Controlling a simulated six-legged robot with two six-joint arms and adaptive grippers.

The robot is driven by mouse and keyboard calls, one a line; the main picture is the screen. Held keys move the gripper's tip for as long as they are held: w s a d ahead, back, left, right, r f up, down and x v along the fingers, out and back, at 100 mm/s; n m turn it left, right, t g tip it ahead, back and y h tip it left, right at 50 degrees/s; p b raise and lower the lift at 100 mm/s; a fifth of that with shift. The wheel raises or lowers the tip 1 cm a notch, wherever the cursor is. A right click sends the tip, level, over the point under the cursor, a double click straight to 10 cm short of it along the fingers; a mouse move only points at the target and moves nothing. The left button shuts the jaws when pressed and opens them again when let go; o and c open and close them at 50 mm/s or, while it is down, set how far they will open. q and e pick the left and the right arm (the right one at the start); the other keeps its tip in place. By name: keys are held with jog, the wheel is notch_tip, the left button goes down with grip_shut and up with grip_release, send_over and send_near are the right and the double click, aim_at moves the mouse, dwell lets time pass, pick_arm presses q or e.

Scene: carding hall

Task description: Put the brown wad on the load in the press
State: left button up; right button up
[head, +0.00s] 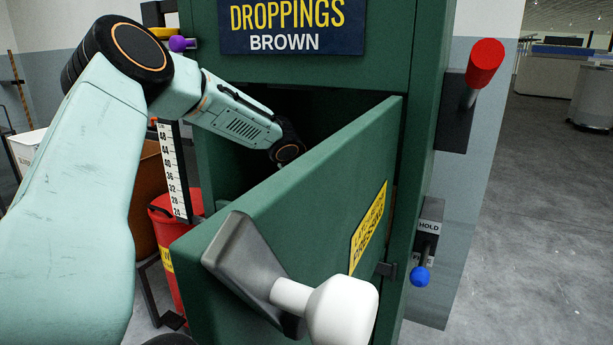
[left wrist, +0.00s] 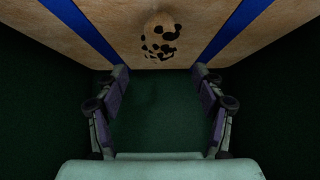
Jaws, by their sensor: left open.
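The green press (head: 430,60) has a sign reading DROPPINGS BROWN, and its door (head: 290,190) stands partly open. My left arm reaches over the door into the dark opening; the gripper itself is hidden there in the head view. In the left wrist view my left gripper (left wrist: 160,78) is open, with nothing between its fingers. Ahead of it is a tan load (left wrist: 80,25) with two blue straps (left wrist: 232,28). A rounded tan lump (left wrist: 157,22) shows at its upper middle, above black blotches; I cannot tell whether it is the brown wad. My right gripper is out of view.
The door's white-knobbed handle (head: 340,310) sticks out in front. A red lever (head: 484,65) and a blue-knobbed HOLD lever (head: 420,275) are on the press's right side. A red bin (head: 165,225) and a height scale (head: 173,170) stand left. Floor at right is clear.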

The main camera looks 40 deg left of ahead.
pick_arm(q)
jog(key=shift+v, duration=2.85)
jog(key=shift+c, duration=0.3)
